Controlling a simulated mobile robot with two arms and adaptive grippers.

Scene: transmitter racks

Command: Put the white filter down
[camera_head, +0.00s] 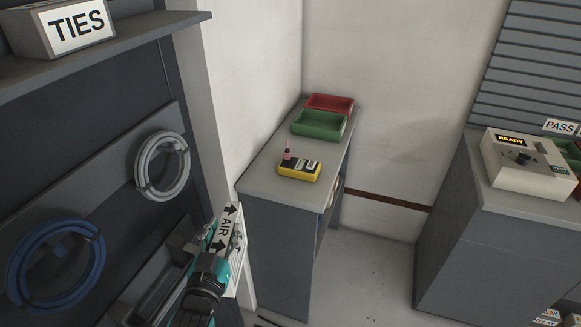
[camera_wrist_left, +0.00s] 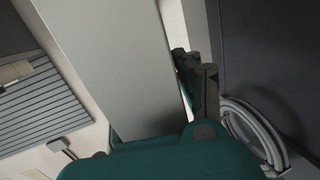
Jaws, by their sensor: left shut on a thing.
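The white filter (camera_head: 238,262) is in the lower middle of the head view, standing on edge, with black arrows and the word AIR on its label. My left gripper (camera_head: 214,258), teal and black, is shut on it at its left side. The filter is held in front of the dark rack, left of the grey bench's near end. In the left wrist view, a dark finger of my left gripper (camera_wrist_left: 205,90) shows beside a pale strip; I cannot tell whether that strip is the filter. My right gripper is not in view.
The grey bench (camera_head: 263,182) carries a yellow meter (camera_head: 299,171), a green tray (camera_head: 319,125) and a red tray (camera_head: 330,103). Its near top is clear. Coiled grey cable (camera_head: 161,166) and blue cable (camera_head: 55,263) hang on the rack. A READY box (camera_head: 525,160) stands at right.

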